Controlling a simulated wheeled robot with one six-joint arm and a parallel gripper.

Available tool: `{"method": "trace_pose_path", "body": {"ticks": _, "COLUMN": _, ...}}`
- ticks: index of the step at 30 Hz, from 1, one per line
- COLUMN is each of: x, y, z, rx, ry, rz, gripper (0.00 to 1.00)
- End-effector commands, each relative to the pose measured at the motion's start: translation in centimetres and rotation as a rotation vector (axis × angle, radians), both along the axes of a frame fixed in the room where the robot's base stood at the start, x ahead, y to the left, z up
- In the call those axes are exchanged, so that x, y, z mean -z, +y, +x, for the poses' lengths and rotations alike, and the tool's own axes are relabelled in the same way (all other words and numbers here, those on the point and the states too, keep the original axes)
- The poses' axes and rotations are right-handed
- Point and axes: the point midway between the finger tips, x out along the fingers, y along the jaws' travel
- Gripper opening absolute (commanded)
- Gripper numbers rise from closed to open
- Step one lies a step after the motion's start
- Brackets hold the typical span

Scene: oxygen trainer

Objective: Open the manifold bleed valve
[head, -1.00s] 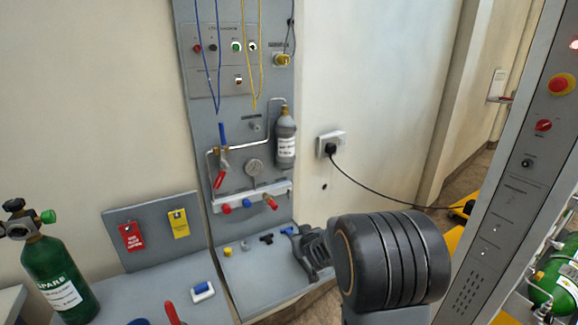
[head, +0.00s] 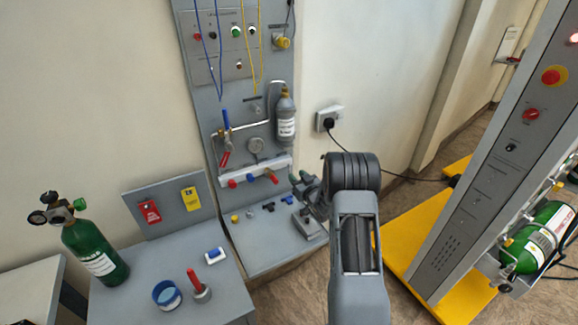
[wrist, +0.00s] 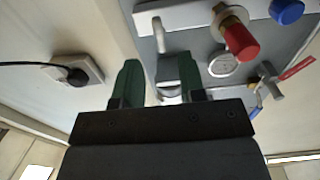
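The white manifold bar (head: 258,170) is on the grey wall panel. Along it are a red knob (head: 232,184), a blue knob (head: 250,181) and a red-capped brass valve (head: 272,179) at the right end. No label tells me which is the bleed valve. My gripper (head: 298,180) is just right of that end, apart from the valve. The wrist view, turned about upside down, shows two green fingers (wrist: 160,78) spread with nothing between them. The red-capped valve (wrist: 238,38) is beyond and right of them there, and the blue knob (wrist: 288,12) further right.
A gauge (head: 256,146), a red-lever valve (head: 225,158) and a grey cylinder (head: 285,118) are above the manifold. A wall socket (head: 329,118) with a plugged cable is to the right. Small fittings lie on the shelf (head: 262,245) below. A yellow-based cabinet (head: 470,190) stands right.

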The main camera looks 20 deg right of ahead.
Motion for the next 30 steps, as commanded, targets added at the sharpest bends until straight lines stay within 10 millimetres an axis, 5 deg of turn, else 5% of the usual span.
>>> {"method": "trace_pose_path", "body": {"ticks": 12, "x": -0.1, "y": 0.7, "z": 5.8, "rx": -0.001, "ry": 0.0, "rz": 0.0, "gripper": 0.37}}
{"method": "trace_pose_path", "body": {"ticks": 26, "x": 0.0, "y": 0.8, "z": 6.7, "rx": 0.0, "ry": 0.001, "rz": 0.001, "gripper": 0.37}}
{"method": "trace_pose_path", "body": {"ticks": 30, "x": 0.0, "y": 0.8, "z": 6.7, "rx": 0.0, "ry": 0.001, "rz": 0.001, "gripper": 0.27}}
